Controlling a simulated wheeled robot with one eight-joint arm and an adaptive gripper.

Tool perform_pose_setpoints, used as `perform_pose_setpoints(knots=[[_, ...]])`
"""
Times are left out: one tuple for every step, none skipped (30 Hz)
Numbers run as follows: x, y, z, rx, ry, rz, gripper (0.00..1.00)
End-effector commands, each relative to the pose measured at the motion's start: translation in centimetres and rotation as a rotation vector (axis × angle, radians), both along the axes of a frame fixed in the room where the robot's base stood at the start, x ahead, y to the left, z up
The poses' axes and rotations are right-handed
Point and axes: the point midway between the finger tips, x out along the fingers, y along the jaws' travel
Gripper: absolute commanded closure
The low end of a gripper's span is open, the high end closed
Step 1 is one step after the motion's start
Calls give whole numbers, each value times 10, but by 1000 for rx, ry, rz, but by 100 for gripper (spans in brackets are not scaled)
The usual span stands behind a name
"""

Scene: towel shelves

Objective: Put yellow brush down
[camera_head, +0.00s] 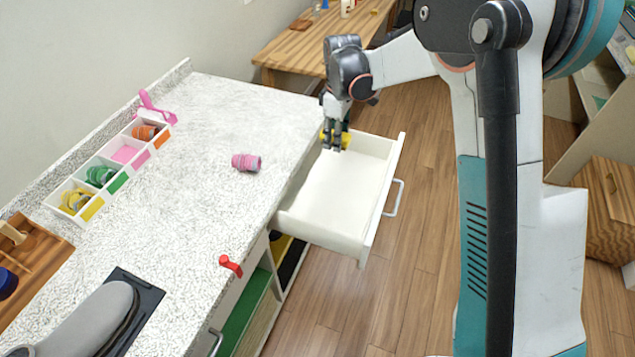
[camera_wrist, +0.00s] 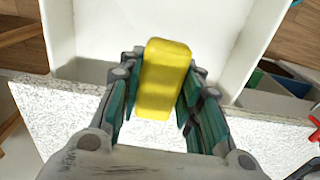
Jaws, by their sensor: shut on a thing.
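My gripper (camera_head: 335,140) is shut on the yellow brush (camera_head: 345,138), at the back end of the open white drawer (camera_head: 325,195). In the wrist view the yellow brush (camera_wrist: 164,80) sits between the two fingers, with the drawer's pale inside (camera_wrist: 215,35) beyond it. Only the brush's smooth yellow upper part shows clearly; the rest is hidden. I cannot tell whether the brush touches the drawer bottom. The drawer looks empty otherwise.
The speckled counter (camera_head: 205,205) borders the drawer on the left. On it are a pink rolled towel (camera_head: 246,162), a red object (camera_head: 230,265), a pink brush (camera_head: 152,107) and a divided white box (camera_head: 112,168). Wooden floor (camera_head: 420,220) is clear right of the drawer.

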Motion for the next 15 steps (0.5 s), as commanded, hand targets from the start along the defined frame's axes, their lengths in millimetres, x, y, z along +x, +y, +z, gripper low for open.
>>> perform_pose_setpoints(knots=[[1, 3, -5, -2, 0, 16, 100], [2, 4, -9, -2, 0, 21, 100], [2, 4, -17, -3, 0, 23, 100], [2, 4, -24, -3, 0, 23, 100], [2, 4, -31, -2, -1, 23, 100], [2, 3, -41, -2, 0, 22, 100], [2, 3, -49, -2, 0, 22, 100], [2, 3, -56, -2, 0, 21, 100], [2, 3, -66, -2, 0, 21, 100], [2, 3, -73, -2, 0, 21, 100], [2, 3, -81, -2, 0, 20, 100], [1, 3, -91, -2, 0, 20, 100], [1, 3, -98, -2, 0, 20, 100], [2, 3, -105, -2, 0, 20, 100], [2, 3, -115, -2, 0, 20, 100]])
